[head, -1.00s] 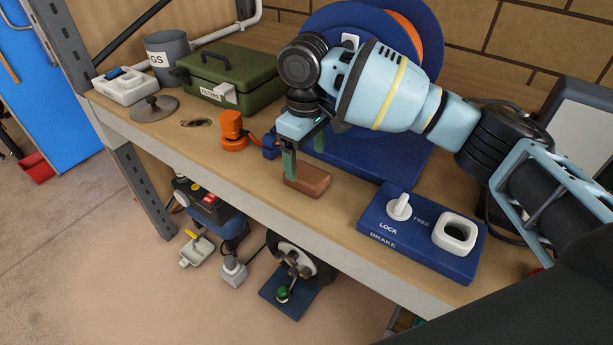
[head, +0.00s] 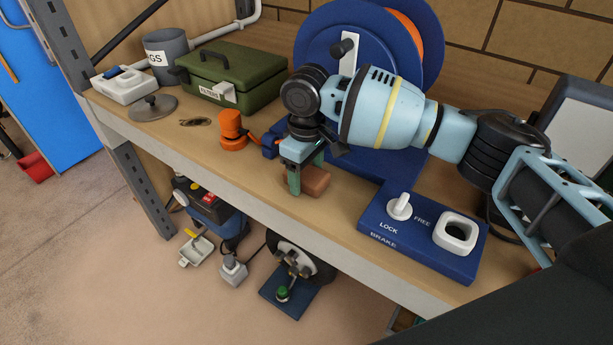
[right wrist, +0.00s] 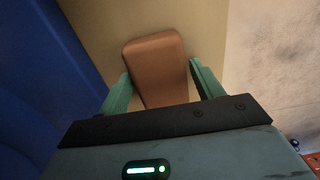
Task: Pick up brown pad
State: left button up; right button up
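The brown pad (head: 316,180) is a small rounded block lying on the wooden bench, near its front edge. My right gripper (head: 306,178) is down at the pad in the head view, and its green fingers hide part of it. In the right wrist view, the pad (right wrist: 156,68) lies between the two open fingers (right wrist: 160,82), one on each side. Its far end reaches out beyond the fingertips. I cannot tell whether either finger touches it. My left gripper is not in view.
The blue reel (head: 372,60) stands behind the pad. The blue brake panel (head: 415,237) with a white knob is to the right. An orange fitting (head: 232,130) and a green box (head: 245,85) are to the left. The bench's front edge (head: 270,208) is close.

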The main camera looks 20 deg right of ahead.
aim_at(304, 173)
jog(key=c, duration=0.7)
jog(key=shift+r, duration=0.45)
jog(key=r, duration=0.2)
jog(key=shift+s+a+r, duration=0.1)
jog(key=shift+a+r, duration=0.2)
jog(key=shift+r, duration=0.1)
jog(key=s+a, duration=0.1)
jog(key=a, duration=0.4)
jog(key=s+a+r, duration=0.1)
jog(key=s+a, duration=0.1)
jog(key=a, duration=0.2)
jog(key=s+a, duration=0.2)
jog(key=a, duration=0.3)
jog(key=shift+a+r, duration=0.15)
jog(key=shift+a, duration=0.2)
